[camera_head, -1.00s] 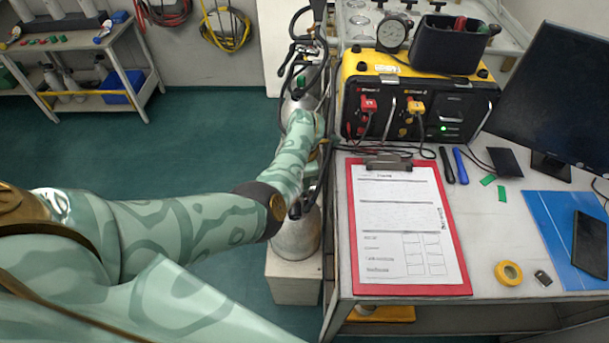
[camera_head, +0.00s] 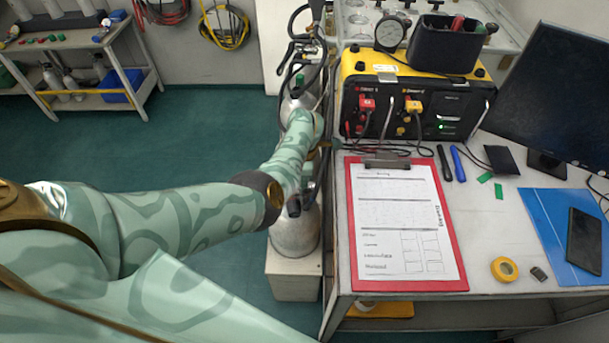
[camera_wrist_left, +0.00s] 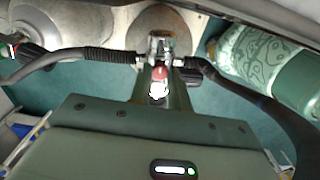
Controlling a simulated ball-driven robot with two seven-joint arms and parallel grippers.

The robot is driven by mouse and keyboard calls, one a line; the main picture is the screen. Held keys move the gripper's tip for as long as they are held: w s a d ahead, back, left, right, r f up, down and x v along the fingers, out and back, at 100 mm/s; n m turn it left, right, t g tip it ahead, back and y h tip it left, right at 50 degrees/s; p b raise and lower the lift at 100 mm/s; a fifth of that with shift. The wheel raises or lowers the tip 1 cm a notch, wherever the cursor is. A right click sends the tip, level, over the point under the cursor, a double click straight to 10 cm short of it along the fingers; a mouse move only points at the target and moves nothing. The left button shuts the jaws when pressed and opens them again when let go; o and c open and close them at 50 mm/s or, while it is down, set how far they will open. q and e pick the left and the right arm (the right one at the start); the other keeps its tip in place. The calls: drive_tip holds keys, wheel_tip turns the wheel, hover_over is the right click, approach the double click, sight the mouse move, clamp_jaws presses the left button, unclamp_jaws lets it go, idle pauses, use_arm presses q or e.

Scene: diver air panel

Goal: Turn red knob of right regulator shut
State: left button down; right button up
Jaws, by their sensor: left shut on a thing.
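The red knob (camera_wrist_left: 159,73) shows in the middle of the left wrist view, just below the metal regulator fitting (camera_wrist_left: 166,46). My left gripper (camera_wrist_left: 158,90) is at the knob and shut on it; a pale fingertip part covers its lower side. In the head view my left arm reaches to the gas cylinders beside the bench. My forearm hides the gripper, the red knob and most of the regulator there. The front cylinder (camera_head: 295,236) stands upright on a pale block. My right gripper is not in view.
Black hoses (camera_wrist_left: 75,58) run out from both sides of the fitting. The bench at right holds a red clipboard (camera_head: 353,225), a yellow-black air panel (camera_head: 460,97) and a monitor (camera_head: 560,95). The green floor (camera_head: 200,120) left of the cylinders is clear.

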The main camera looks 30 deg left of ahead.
use_arm(q)
drive_tip(key=c, duration=1.3)
unclamp_jaws()
wheel_tip(320, 180, up, 16)
drive_tip(key=p, duration=0.8)
drive_tip(key=shift+r, duration=0.2)
